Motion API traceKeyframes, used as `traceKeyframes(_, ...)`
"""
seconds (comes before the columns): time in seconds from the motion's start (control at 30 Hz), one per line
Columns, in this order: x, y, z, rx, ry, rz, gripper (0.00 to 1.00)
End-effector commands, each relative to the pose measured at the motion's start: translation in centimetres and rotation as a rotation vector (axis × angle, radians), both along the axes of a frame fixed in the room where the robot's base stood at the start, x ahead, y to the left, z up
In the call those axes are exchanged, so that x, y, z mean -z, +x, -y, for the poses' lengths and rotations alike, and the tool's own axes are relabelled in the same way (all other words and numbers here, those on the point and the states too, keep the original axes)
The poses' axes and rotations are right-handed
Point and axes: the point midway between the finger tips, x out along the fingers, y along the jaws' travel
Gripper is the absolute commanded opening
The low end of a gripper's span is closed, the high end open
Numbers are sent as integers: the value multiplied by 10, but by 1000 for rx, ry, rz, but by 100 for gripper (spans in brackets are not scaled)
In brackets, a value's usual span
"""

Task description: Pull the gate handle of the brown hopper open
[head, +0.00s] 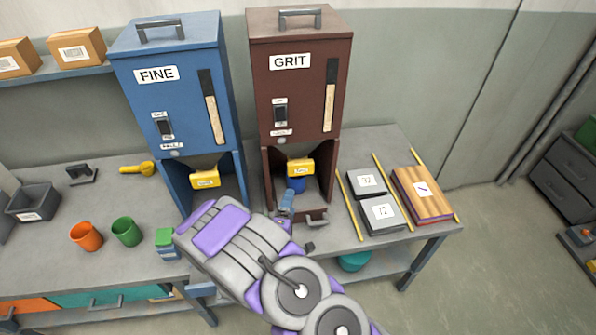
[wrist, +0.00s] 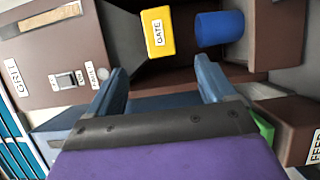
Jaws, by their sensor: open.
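The brown hopper (head: 300,75), labelled GRIT, stands on the bench; its body also fills much of the wrist view (wrist: 115,60). Its yellow gate handle (head: 300,167) sits at the mouth above the open bay. In the wrist view the gate handle (wrist: 158,32), marked GATE, lies beyond the gap between my fingertips, apart from both. A blue cup (head: 298,183) stands in the bay below it, also showing in the wrist view (wrist: 219,29). My gripper (wrist: 158,72) is open and empty, in front of the bay; the head view partly hides it behind my arm.
A blue FINE hopper (head: 175,95) with its own yellow gate (head: 205,179) stands to the left. Black weights (head: 380,212) and a wooden board (head: 421,192) lie to the right. Orange (head: 86,236) and green (head: 126,231) cups stand at left.

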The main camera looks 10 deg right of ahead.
Motion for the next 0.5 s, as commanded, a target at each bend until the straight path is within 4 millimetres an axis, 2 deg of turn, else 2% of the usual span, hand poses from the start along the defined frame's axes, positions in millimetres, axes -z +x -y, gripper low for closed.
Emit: traceKeyframes(0.5, 0, 70, 29, 3, 2, 4, 84)
